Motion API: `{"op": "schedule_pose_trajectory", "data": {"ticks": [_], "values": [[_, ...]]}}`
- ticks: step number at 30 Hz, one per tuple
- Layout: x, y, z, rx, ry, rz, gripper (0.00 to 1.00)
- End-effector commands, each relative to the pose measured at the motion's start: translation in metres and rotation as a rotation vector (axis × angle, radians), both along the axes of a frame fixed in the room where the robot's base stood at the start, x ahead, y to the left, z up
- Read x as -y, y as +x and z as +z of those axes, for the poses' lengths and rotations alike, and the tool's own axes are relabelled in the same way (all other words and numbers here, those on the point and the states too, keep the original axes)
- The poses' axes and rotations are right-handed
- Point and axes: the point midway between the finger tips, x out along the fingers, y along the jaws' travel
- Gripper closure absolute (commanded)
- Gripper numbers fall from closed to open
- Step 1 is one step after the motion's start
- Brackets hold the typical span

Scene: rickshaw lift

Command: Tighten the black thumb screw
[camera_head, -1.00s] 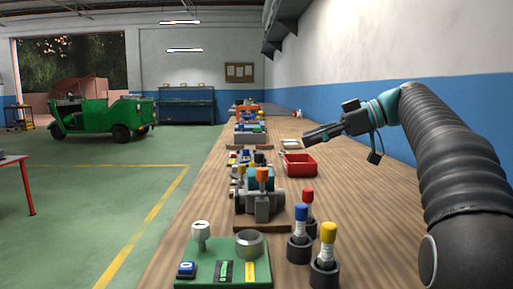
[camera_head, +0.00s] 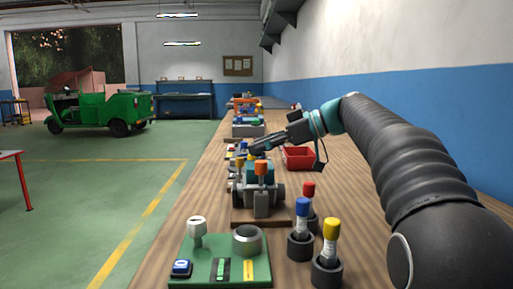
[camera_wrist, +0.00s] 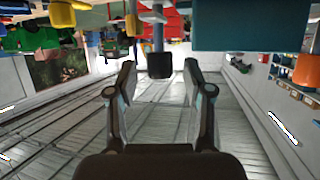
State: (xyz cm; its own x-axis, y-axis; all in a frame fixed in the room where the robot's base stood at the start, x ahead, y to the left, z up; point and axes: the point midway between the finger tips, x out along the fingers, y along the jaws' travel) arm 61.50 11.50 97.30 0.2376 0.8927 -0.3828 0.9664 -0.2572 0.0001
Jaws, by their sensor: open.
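A black knob, which looks like the black thumb screw (camera_wrist: 159,65), shows in the wrist view at upper centre. It lies between the two fingertips of my gripper (camera_wrist: 160,72), with a gap on each side. The fingers are apart and hold nothing; I cannot tell how far in depth the knob is. In the head view my gripper (camera_head: 254,150) reaches left over the bench, just behind the teal and grey machine (camera_head: 264,172). I cannot pick out the black knob in the head view. The wrist picture appears upside down.
An orange knob (camera_head: 261,168) stands on the machine's near side. Red, blue (camera_head: 301,226) and yellow-capped (camera_head: 329,250) bottles in dark holders stand at the near right. A green panel (camera_head: 222,258) lies in front. A red bin (camera_head: 298,158) sits beyond.

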Motion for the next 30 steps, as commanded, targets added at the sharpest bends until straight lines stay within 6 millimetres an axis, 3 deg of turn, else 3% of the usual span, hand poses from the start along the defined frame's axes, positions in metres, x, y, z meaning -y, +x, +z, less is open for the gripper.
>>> {"op": "schedule_pose_trajectory", "data": {"ticks": [5,14,20,21,30], "values": [[-0.0111,0.0026,-0.0048,0.000,0.000,0.001,0.49],[-0.0123,0.0033,-0.0055,0.000,0.000,0.000,0.49],[-0.0122,0.0032,-0.0054,0.000,0.000,0.000,0.96],[-0.0122,0.0032,-0.0054,0.000,0.000,0.000,1.00],[-0.0123,0.0029,-0.0070,0.000,0.000,-0.019,1.00]]}}
